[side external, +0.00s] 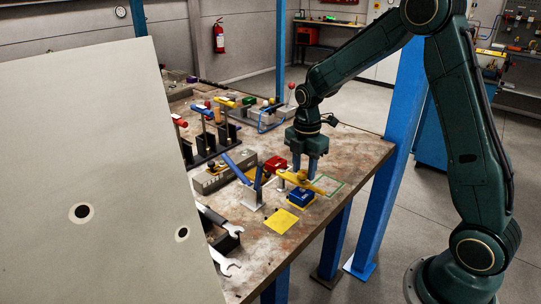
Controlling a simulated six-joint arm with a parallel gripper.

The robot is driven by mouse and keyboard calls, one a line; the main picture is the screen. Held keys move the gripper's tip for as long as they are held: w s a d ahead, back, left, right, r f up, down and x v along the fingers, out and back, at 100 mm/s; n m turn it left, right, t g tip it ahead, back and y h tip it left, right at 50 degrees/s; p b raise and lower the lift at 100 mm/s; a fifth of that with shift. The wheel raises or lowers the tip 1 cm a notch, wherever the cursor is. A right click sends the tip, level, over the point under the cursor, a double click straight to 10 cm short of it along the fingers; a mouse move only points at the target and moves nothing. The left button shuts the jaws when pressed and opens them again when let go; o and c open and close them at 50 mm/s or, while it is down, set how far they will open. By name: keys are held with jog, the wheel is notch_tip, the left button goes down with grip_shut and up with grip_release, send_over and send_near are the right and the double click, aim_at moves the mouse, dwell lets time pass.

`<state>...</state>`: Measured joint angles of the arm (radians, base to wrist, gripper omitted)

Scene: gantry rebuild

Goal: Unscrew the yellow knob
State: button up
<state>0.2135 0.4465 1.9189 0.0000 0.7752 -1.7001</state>
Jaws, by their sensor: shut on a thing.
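The knob sits above a small blue block (301,196) with a yellow base.
A blue angled post on a white stand (249,197), a red block (275,164) and a grey unit (210,180) stand to the left. A yellow square (281,221) lies in front. Wrenches (224,262) lie near a large grey panel (90,150).

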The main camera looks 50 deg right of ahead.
aim_at(304, 173)
jog(key=shift+s+f+n, duration=0.15)
jog(key=shift+f+n, duration=0.05)
jog(key=shift+n, duration=0.4)
jog(key=o, duration=0.8)
jog(key=shift+r, duration=0.1)
jog(key=shift+r, duration=0.1)
jog(key=shift+r, duration=0.8)
notch_tip(304, 173, up, 12)
